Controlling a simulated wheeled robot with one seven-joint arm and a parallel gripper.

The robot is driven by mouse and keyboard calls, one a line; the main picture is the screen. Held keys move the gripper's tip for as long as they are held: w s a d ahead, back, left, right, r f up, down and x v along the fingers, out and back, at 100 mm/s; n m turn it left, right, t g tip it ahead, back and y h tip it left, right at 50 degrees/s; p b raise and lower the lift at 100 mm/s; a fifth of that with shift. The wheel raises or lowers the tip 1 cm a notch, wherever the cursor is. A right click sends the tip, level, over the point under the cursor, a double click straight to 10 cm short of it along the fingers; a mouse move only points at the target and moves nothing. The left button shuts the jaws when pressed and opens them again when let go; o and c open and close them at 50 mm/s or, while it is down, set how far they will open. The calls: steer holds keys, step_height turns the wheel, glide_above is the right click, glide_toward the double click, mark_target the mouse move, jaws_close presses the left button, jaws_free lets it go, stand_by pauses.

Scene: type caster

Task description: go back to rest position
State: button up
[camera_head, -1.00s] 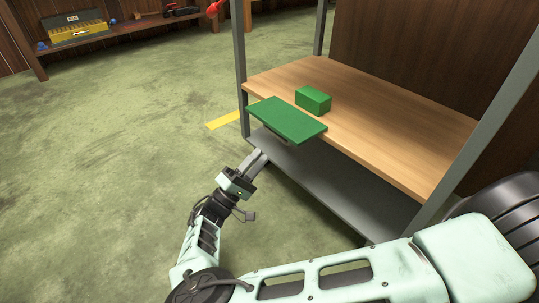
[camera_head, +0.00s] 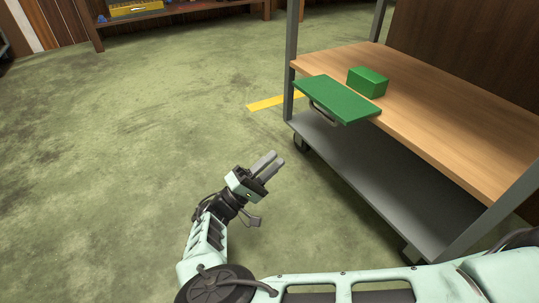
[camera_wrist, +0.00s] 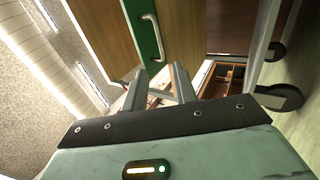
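My gripper (camera_head: 271,166) is in the head view, over the green floor to the left of the cart. Its two fingers are apart with nothing between them, and they also show apart in the wrist view (camera_wrist: 158,85). It is clear of the cart. A flat green panel (camera_head: 337,99) sticks out over the cart's near left edge, with a metal handle (camera_head: 323,114) below its front. The handle also shows in the wrist view (camera_wrist: 152,36). A small green box (camera_head: 367,82) rests on the wooden top behind the panel.
The cart's wooden top (camera_head: 440,112) stands on grey posts above a grey lower shelf (camera_head: 370,168), with wheels below. A yellow strip (camera_head: 274,102) lies on the floor beside it. A wooden shelf (camera_head: 165,15) stands at the back left. The floor at left is open.

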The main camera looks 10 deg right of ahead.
steer(key=s+d+r+g+y+p, duration=0.5)
steer(key=d+r+g+y+p, duration=0.35)
steer(key=d+g, duration=0.2)
steer(key=s+a+r+n+t+y+p, duration=0.1)
steer(key=s+a+r+y+p, duration=0.1)
steer(key=s+r+y+p, duration=0.65)
steer(key=s+a+r+n+y+p, duration=0.1)
steer(key=s+r+y+p, duration=0.3)
steer(key=r, duration=0.9)
steer(key=s+a+r+n+t+y+p, duration=0.1)
steer(key=s+a+r+n+y+p, duration=0.15)
steer(key=s+r+p, duration=0.6)
step_height(320, 180, up, 40)
steer(key=w+p, duration=0.1)
steer(key=p, duration=3.3)
steer(key=shift+d+r+m+p, duration=0.25)
steer(key=shift+m+p, duration=0.15)
steer(key=shift+m, duration=0.05)
